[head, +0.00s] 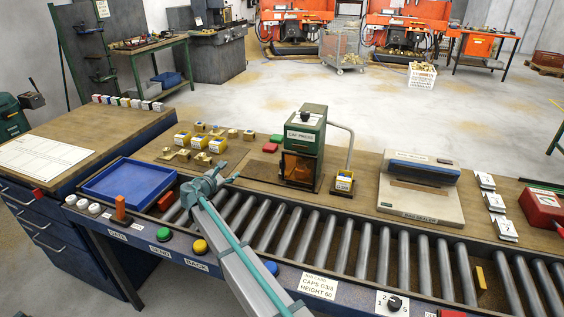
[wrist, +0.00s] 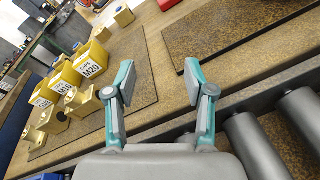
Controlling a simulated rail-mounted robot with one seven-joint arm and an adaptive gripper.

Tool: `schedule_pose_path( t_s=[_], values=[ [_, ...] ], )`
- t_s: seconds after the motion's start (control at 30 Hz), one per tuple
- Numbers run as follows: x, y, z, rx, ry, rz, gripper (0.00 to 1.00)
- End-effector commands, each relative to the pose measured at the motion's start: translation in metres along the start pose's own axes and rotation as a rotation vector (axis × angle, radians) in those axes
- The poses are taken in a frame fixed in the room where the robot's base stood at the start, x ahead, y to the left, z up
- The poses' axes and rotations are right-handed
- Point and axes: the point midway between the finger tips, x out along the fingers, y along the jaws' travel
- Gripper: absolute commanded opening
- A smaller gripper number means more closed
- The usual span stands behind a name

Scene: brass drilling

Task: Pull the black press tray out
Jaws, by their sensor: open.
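The green cap press (head: 305,140) stands on the bench behind the roller conveyor, with an amber-brown window in its front. A dark flat base (head: 297,184) shows at its foot; I cannot tell whether this is the black press tray. My gripper (head: 212,182) is left of the press, over the back edge of the rollers. In the wrist view my gripper (wrist: 160,82) is open, with nothing between its two fingers. The press does not show in the wrist view.
A small yellow bin (head: 343,183) stands right of the press. A bag sealer (head: 420,190) is farther right. A blue tray (head: 128,163) is at left.

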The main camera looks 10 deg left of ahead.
Motion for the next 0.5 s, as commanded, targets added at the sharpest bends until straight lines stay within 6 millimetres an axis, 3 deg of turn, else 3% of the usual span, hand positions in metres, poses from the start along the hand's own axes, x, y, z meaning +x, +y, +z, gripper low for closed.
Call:
schedule_pose_path(
  t_s=[0.1,0.23,0.33,0.5],
  values=[
    [0.017,-0.045,0.027,-0.158,-0.110,-0.115,0.54],
    [0.027,-0.086,0.052,-0.313,-0.215,-0.234,0.54],
    [0.029,-0.104,0.064,-0.383,-0.262,-0.292,0.54],
    [0.035,-0.116,0.071,-0.427,-0.291,-0.330,0.54]
  ],
)
